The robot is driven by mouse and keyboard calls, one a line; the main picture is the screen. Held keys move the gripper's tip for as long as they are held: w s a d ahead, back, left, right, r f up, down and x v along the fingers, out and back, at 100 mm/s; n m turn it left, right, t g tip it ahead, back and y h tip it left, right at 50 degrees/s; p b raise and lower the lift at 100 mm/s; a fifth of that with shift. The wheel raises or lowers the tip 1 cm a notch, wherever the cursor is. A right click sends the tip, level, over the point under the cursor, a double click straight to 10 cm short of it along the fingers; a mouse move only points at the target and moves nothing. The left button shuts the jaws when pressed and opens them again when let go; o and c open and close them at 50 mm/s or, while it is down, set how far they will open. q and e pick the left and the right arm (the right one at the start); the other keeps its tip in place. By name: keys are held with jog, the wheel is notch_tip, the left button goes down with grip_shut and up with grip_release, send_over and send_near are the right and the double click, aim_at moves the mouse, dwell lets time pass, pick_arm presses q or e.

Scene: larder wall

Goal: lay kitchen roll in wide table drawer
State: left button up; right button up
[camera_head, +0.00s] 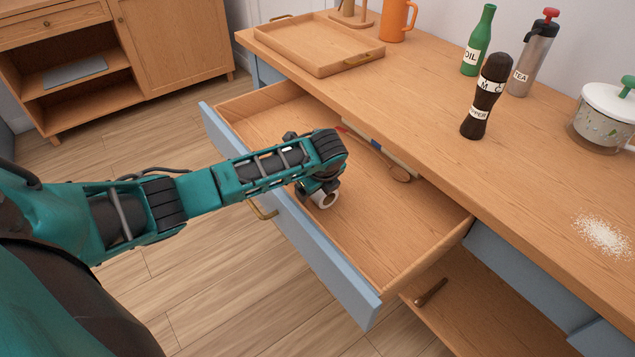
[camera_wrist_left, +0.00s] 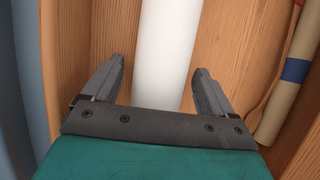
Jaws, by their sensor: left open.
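The wide table drawer (camera_head: 405,225) is pulled out, with a blue front and a bare wooden floor. The rest is hidden there by my arm. In the left wrist view the kitchen roll (camera_wrist_left: 167,45) runs lengthwise between the fingers of my left gripper (camera_wrist_left: 160,70). The fingers are open, one on each side of it, with gaps visible. My right gripper is not in view.
A long beige item with a blue band (camera_wrist_left: 295,70) and a wooden spoon (camera_head: 400,174) lie along the drawer's back side. The tabletop holds a tray (camera_head: 320,62), a pepper mill (camera_head: 483,105), an oil bottle (camera_head: 478,45) and spilled white grains (camera_head: 603,235). The drawer's near right part is clear.

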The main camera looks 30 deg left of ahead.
pick_arm(q)
jog(key=p+v, duration=0.2)
jog(key=v, duration=1)
jog(key=shift+r, duration=0.2)
jog(key=shift+f, duration=0.1)
